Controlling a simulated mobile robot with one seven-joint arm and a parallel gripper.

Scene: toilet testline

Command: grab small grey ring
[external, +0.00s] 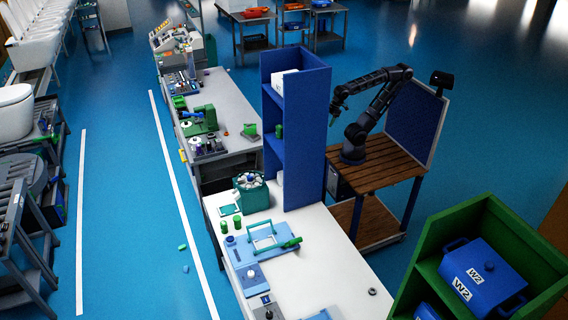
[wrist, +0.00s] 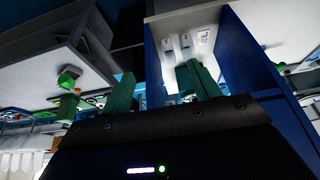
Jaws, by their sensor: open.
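A small dark grey ring (external: 373,291) lies flat on the white worktop (external: 335,262), near its right side in the external view. I cannot make it out in the wrist view. My gripper (external: 338,105) is raised beside the tall blue shelf unit (external: 308,130), far from the ring. In the wrist view my gripper (wrist: 158,88) shows two green fingers spread apart with nothing between them.
The blue shelf unit stands between my arm and the grey bench. A blue fixture with a green handle (external: 264,238) and a green container (external: 251,193) stand on the white worktop. A green shelf with blue W2 bins (external: 482,278) is at lower right. Worktop around the ring is clear.

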